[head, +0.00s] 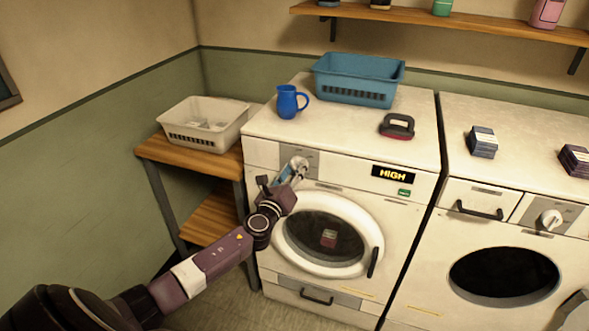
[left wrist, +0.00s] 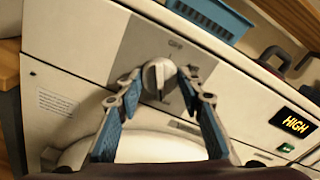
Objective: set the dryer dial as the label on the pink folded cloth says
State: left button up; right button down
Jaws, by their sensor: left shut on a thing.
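The dryer (head: 340,140) is the left white machine. Its display (head: 395,174) reads HIGH, also in the left wrist view (left wrist: 295,123). My left gripper (head: 295,172) is at the dryer's control panel, shut on the light dial (left wrist: 158,75), one finger on each side. My right gripper is not in view.
On the dryer top are a blue jug (head: 288,102), a blue basket (head: 358,80) and a dark-handled red item (head: 397,126). A second machine (head: 515,205) stands right, with dark folded stacks on top. A pale basket (head: 203,125) sits on a wooden stand left.

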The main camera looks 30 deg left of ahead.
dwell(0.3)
pick_arm(q)
jog(key=o, duration=1.2)
jog(key=v, duration=1.2)
jog(key=shift+f, duration=0.1)
